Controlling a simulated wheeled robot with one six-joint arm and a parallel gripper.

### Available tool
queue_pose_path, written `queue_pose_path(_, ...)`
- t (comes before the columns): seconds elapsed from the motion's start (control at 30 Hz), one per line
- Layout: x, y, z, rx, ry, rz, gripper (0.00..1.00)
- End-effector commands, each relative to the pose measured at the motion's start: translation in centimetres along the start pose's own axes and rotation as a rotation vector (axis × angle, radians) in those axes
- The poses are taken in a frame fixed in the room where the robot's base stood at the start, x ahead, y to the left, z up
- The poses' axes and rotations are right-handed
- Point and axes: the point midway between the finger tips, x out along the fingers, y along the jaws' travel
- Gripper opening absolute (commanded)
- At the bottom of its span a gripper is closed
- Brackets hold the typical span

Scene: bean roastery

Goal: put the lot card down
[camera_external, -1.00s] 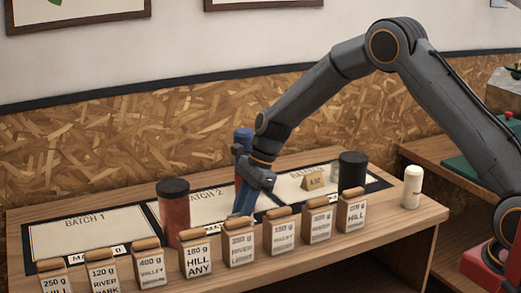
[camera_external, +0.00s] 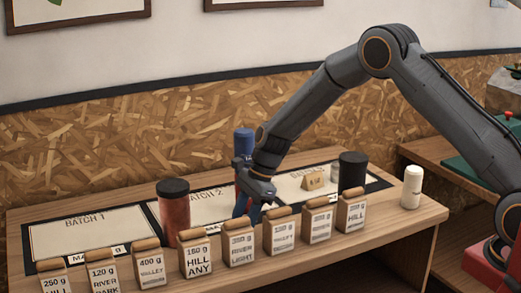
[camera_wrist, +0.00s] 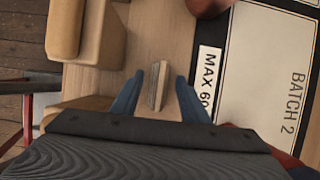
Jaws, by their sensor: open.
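My gripper (camera_external: 247,210) is open, low over the wooden table behind the row of bags. In the wrist view its two blue fingers (camera_wrist: 158,92) stand apart, one on each side of a small, thin, wood-coloured piece (camera_wrist: 157,84) with a greyish face, which looks like the lot card. Bare table shows between this piece and each finger. It sits between a bag and the MAX label of the BATCH 2 mat (camera_wrist: 265,75). I cannot read it, and in the external view it is hidden. Another small tan card (camera_external: 313,182) stands on the right-hand mat.
A row of labelled bags (camera_external: 239,245) lines the table's front edge, close to my gripper. A red canister with a black lid (camera_external: 174,212) stands left, a blue one (camera_external: 243,143) behind, and a black one (camera_external: 353,170) right. The BATCH 1 mat (camera_external: 90,235) is clear.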

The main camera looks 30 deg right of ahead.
Motion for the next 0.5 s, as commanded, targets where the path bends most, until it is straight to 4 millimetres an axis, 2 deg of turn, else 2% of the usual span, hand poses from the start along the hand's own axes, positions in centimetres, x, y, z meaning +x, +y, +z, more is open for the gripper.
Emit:
queue_pose_path(0.13, -0.7, -0.1, 0.1, 0.000, -0.001, -0.002, 0.41)
queue_pose_path(0.27, -2.3, -0.2, 0.1, -0.002, -0.001, -0.004, 0.41)
queue_pose_path(0.5, -7.1, -0.2, 0.1, -0.001, -0.001, -0.005, 0.41)
